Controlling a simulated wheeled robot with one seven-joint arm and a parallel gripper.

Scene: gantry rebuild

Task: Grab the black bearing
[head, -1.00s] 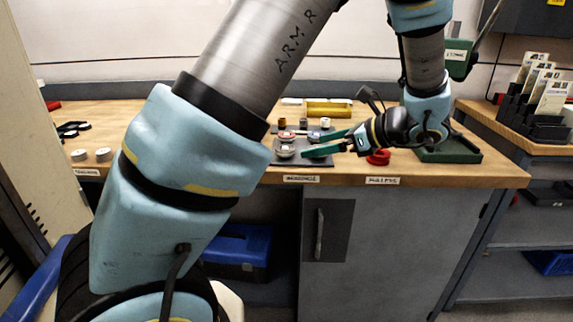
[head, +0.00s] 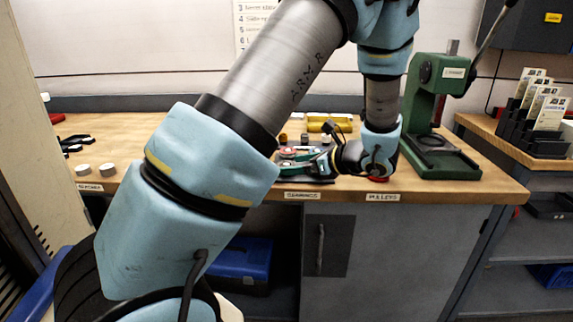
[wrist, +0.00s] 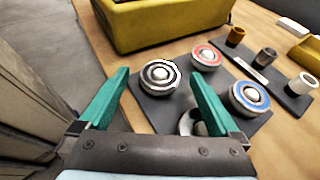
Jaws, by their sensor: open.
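The black bearing (wrist: 160,76) sits on a dark mat (wrist: 165,118) in the wrist view, a round piece with a black ring and a pale centre. It lies ahead of my gripper (wrist: 159,80), roughly between the lines of the two green fingers. My gripper is open and holds nothing. It also shows in the head view (head: 303,163), low over the bearing area, where my fingers hide much of the mat. A red bearing (wrist: 206,57) and a blue bearing (wrist: 249,97) stand to the right. A grey ring is partly hidden behind the right finger.
A yellow bin (wrist: 160,20) stands just beyond the black bearing. Several small cylinders (wrist: 266,57) stand on a second mat at right. A green press (head: 430,120) stands on the bench right of my arm. The bench's front edge (head: 400,197) is close.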

